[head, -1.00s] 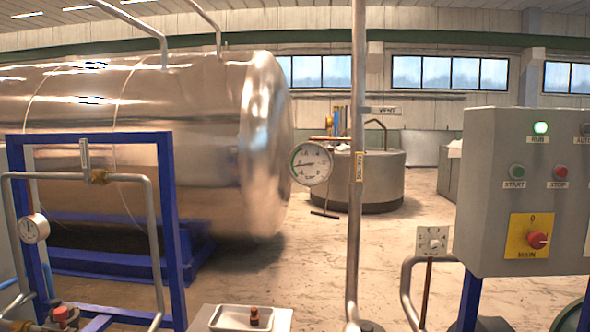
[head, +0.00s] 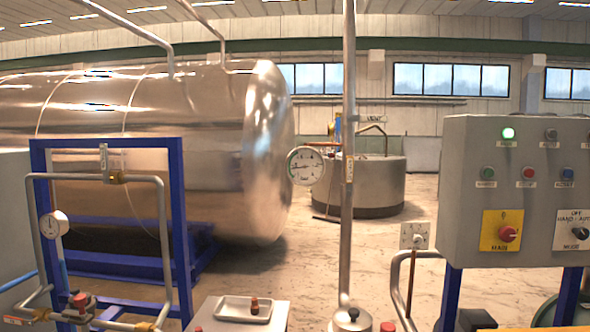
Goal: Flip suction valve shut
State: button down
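No label that I can read marks the suction valve. A small brass valve body (head: 115,178) with an upright pale lever (head: 104,157) sits on the top run of the grey pipe on the blue frame (head: 107,143) at the left. A tall vertical pipe (head: 348,230) stands at the centre with a small yellow tag (head: 348,168) whose text is too small to read. A round dial gauge (head: 305,166) is attached to its left side. Which fitting is the suction valve, I cannot tell. My gripper is not in view.
A large shiny tank (head: 200,150) fills the left background. A grey control box (head: 520,200) with a lit green lamp stands at the right. A white tray (head: 232,309) holding a small brown item is at the bottom. Open floor (head: 290,275) lies beyond.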

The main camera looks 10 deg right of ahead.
aim_at(349, 160)
jog(key=z, duration=0.1)
jog(key=i, duration=0.95)
jog(key=u, duration=0.05)
